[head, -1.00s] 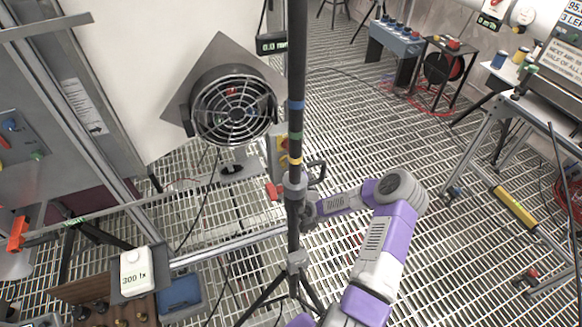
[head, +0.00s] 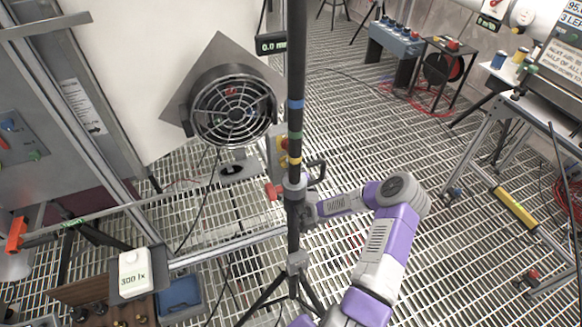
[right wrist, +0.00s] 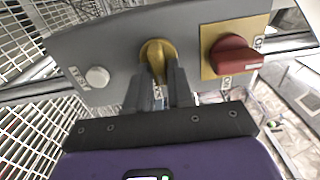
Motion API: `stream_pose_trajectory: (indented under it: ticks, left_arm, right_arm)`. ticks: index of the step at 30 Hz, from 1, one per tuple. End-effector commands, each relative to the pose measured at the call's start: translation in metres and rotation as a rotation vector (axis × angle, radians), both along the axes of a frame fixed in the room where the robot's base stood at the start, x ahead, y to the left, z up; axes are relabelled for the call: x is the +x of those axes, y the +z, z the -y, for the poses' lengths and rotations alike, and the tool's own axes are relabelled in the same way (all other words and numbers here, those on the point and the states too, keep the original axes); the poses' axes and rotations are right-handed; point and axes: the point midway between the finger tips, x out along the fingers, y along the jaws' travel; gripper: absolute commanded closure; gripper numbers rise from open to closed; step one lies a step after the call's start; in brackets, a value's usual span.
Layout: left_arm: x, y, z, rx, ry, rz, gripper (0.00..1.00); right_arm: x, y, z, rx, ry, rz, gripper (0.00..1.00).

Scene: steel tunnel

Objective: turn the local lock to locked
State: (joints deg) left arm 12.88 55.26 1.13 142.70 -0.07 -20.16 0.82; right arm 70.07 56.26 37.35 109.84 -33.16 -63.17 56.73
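In the right wrist view, a grey panel (right wrist: 118,52) carries a round brass-yellow knob (right wrist: 158,54) with a raised grip. A red rotary handle (right wrist: 236,56) on a yellow plate sits to its right. The small labels are only partly legible, so I cannot tell for certain which one is the local lock. My right gripper (right wrist: 163,82) has its two grey fingers apart, with the tips at either side of the brass knob's grip; contact is unclear. In the head view the right gripper is mostly hidden behind the dark pole. My left gripper is not in view.
A white button (right wrist: 97,77) is on the panel's left. In the head view a dark pole (head: 296,110) on a tripod stands in front of the panel. A round black fan (head: 232,110) is left of it. Open grating floor (head: 350,110) lies to the right.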

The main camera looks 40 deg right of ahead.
Motion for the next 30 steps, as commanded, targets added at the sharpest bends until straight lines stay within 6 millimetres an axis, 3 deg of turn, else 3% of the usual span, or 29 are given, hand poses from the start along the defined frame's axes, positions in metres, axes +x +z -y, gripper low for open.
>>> stream_pose_trajectory:
  ticks: [1, 3, 13, 24, 30]
  left_arm:
    - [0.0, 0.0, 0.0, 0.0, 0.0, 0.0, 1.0]
    - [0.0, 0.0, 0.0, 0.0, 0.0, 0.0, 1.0]
    - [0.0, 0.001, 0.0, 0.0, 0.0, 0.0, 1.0]
    - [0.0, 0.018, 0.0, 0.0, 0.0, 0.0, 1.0]
    - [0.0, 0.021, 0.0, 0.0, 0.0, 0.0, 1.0]
  right_arm:
    - [0.0, 0.0, 0.0, 0.0, 0.0, 0.0, 0.7]
    - [0.0, 0.0, 0.0, -0.001, 0.0, 0.0, 0.6]
    - [-0.003, 0.0, -0.001, -0.002, 0.0, -0.002, 0.6]
    - [-0.057, 0.001, -0.018, -0.001, 0.0, -0.003, 0.6]
    - [-0.072, 0.0, -0.023, -0.002, 0.0, -0.002, 0.6]
